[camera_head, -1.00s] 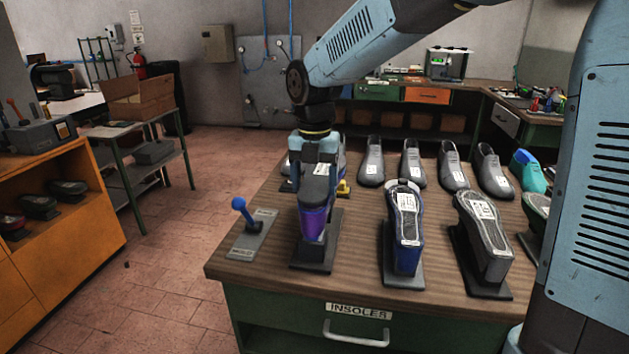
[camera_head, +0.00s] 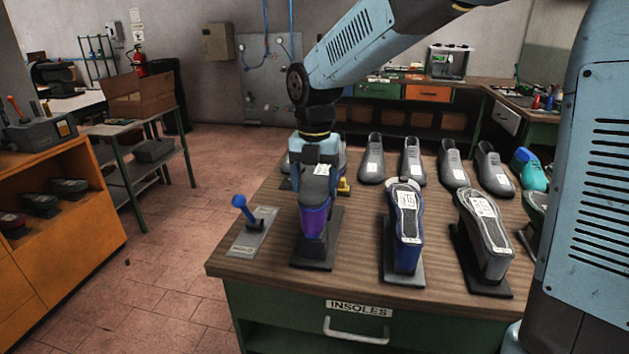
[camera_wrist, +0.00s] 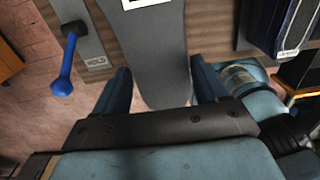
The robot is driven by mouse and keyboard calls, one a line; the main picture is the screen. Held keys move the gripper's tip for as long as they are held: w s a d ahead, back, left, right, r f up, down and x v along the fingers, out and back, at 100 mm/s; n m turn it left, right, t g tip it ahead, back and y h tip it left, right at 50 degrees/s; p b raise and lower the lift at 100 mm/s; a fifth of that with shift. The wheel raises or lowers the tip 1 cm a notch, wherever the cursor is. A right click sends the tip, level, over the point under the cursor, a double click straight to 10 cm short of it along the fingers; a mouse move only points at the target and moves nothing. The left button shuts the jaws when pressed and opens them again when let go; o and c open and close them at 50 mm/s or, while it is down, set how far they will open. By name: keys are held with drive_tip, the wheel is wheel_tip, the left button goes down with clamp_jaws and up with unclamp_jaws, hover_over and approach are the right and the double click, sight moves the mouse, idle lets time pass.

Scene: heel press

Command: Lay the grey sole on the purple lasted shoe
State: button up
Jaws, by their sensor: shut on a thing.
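The purple lasted shoe (camera_head: 313,222) stands sole-up on a dark stand near the left end of the wooden bench. The grey sole (camera_head: 314,186) lies over the top of the shoe, with a white label on it; the wrist view shows it as a long grey shape (camera_wrist: 155,55). My gripper (camera_head: 317,158) is above the far end of the sole, shut on it. In the wrist view my two fingers (camera_wrist: 160,88) stand on either side of the sole's rounded end. The sole hides most of the shoe there, so I cannot tell whether they touch along their full length.
A plate with a blue-knobbed lever (camera_head: 243,207) is just left of the shoe. A blue shoe (camera_head: 405,235) and a black shoe (camera_head: 485,235) stand sole-up on stands to the right. Several grey shoes (camera_head: 413,160) line the back of the bench (camera_head: 350,270).

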drive_tip(key=shift+f, duration=0.15)
drive_tip(key=o, duration=1.1)
drive_tip(key=shift+o, duration=0.2)
wheel_tip(320, 180, up, 14)
drive_tip(key=shift+f, duration=0.15)
